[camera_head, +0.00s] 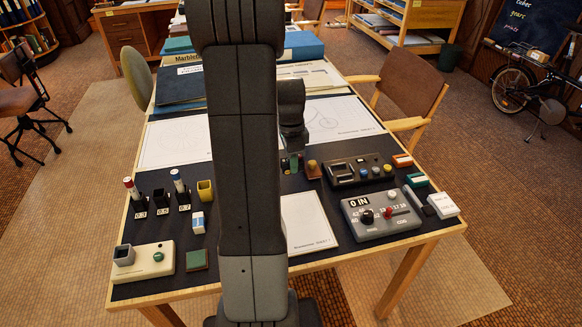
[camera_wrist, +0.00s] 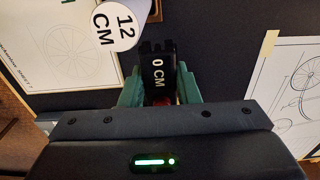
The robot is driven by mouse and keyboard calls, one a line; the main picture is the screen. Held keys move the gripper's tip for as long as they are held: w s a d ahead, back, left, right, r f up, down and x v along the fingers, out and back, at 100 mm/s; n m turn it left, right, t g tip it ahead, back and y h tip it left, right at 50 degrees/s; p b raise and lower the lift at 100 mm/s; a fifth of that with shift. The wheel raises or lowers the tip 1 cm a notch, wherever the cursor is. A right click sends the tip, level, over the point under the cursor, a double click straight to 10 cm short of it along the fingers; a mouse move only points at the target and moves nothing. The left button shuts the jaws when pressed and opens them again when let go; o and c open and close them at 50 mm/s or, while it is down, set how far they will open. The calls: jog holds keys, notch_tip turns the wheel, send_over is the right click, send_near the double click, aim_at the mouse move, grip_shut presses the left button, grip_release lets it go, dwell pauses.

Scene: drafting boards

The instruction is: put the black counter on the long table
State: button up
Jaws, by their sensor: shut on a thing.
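The black counter (camera_wrist: 158,72), marked "0 CM" in white, is between the green fingers of my gripper (camera_wrist: 158,88) in the wrist view. My gripper is shut on it. A bit of red shows at its lower end. In the head view my gripper (camera_head: 291,164) is low over the middle of the long table (camera_head: 325,258), partly behind my arm. The counter cannot be made out clearly there. I cannot tell whether it touches the tabletop.
A grey box (camera_head: 385,217) reading "0 IN" and a black panel (camera_head: 357,171) stand at right. Pens in holders (camera_head: 160,198) and a cream box (camera_head: 145,263) stand at left. Drawing sheets (camera_head: 340,120) lie behind.

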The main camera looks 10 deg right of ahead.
aim_at(292, 180)
notch_tip(292, 180, down, 4)
jog(key=shift+r, duration=0.15)
jog(key=shift+s+f+b, duration=0.15)
jog(key=shift+f+b, duration=0.3)
jog(key=shift+b, duration=0.1)
jog(key=o, duration=1.1)
